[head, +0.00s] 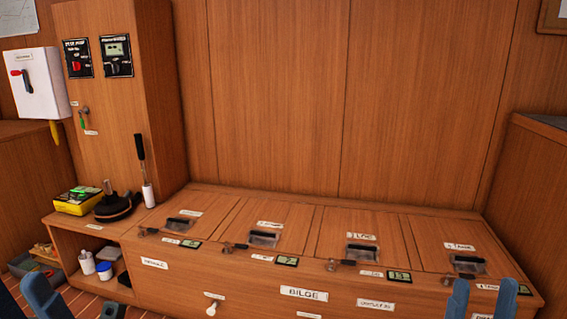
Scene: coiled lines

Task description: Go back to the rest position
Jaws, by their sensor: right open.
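My right gripper (482,300) shows at the bottom right edge, with two blue fingers pointing up and a gap between them. It is open, with nothing seen between the fingers. It is in front of the right end of the wooden bench. Blue parts of my left arm (42,298) show at the bottom left corner, cut off by the picture edge. I cannot tell whether the left gripper is open or shut.
A wooden bench (225,268) with several lidded hatches and a BILGE label (303,294) spans the middle. At the left stand a black pump (118,207), a yellow box (78,201) and a shelf with a white bottle (87,262). A white switch box (36,85) hangs far left.

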